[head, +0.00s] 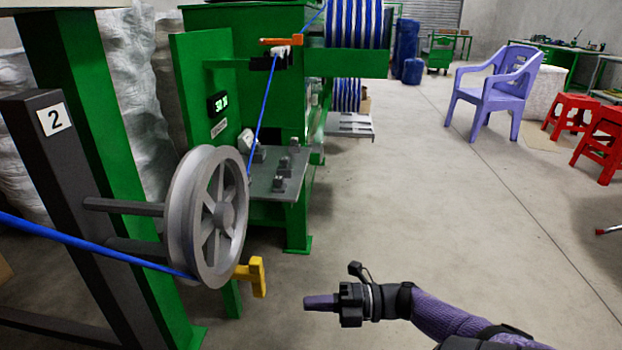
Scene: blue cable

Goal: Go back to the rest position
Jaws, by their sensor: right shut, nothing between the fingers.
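My right gripper (322,302) is shut and empty, held out over the open floor in the lower middle of the head view, its fingers pointing left. It is apart from the machine, with a gap between it and the yellow handle (257,277). The blue cable (95,247) comes in from the left edge and meets the lower rim of the grey spoked wheel (222,214). Blue cable also runs from the wheel's right side up to the orange-topped guide (281,42). My left gripper is not in view.
The green machine (250,20) and a dark post marked 2 (55,118) fill the left side. A purple chair (492,92) and red stools (600,140) stand at the back right. The concrete floor (430,210) is clear around my right arm.

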